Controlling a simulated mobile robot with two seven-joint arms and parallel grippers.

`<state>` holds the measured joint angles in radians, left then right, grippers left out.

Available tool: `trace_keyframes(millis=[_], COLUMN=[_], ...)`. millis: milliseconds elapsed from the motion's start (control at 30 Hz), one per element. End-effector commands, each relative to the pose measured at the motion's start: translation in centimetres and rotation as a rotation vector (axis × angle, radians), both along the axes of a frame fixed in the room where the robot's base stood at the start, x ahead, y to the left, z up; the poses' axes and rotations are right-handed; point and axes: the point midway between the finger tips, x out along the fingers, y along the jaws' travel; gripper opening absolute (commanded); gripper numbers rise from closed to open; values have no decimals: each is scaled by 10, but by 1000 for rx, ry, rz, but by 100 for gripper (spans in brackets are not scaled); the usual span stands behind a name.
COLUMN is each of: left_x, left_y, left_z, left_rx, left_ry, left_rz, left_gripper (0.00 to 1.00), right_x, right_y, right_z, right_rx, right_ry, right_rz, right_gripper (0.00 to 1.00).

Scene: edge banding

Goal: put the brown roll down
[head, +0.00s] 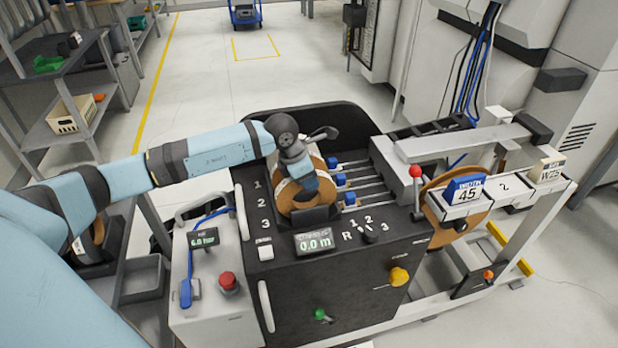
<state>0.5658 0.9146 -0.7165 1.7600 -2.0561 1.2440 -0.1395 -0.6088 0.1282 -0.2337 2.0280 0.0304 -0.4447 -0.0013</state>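A brown roll (290,203) stands tilted in the dark top of the machine, beside the numbers 1, 2 and 3. My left arm reaches in from the left, and my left gripper (308,184) is right at this roll, overlapping its upper face. The fingertips are small and partly hidden against the roll, so I cannot tell whether they grip it. The lower edge of the roll is hidden by the machine's black housing. My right gripper is not in view.
Blue-capped rods (345,181) lie right of the roll. A display reading 0.0 m (315,242) is in front.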

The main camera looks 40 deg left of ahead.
Motion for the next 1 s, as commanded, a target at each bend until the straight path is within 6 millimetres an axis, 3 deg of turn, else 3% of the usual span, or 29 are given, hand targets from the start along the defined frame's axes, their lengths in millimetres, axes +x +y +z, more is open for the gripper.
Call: trace_keyframes(millis=[33, 100, 367, 533, 1000], left_x=[0, 0, 0, -1, -29], left_y=[0, 0, 0, 2, 25], left_z=[0, 0, 1, 12, 98], left_rx=[0, 0, 0, 1, 2], left_ry=[0, 0, 0, -2, -3], left_rz=[0, 0, 0, 1, 0], left_gripper=[36, 52, 52, 52, 52], right_x=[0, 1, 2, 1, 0], right_y=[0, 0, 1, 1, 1], right_z=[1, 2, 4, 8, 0], right_rx=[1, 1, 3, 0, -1], right_ry=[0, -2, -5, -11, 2], right_rz=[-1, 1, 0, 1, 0], right_gripper=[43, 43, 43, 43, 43])
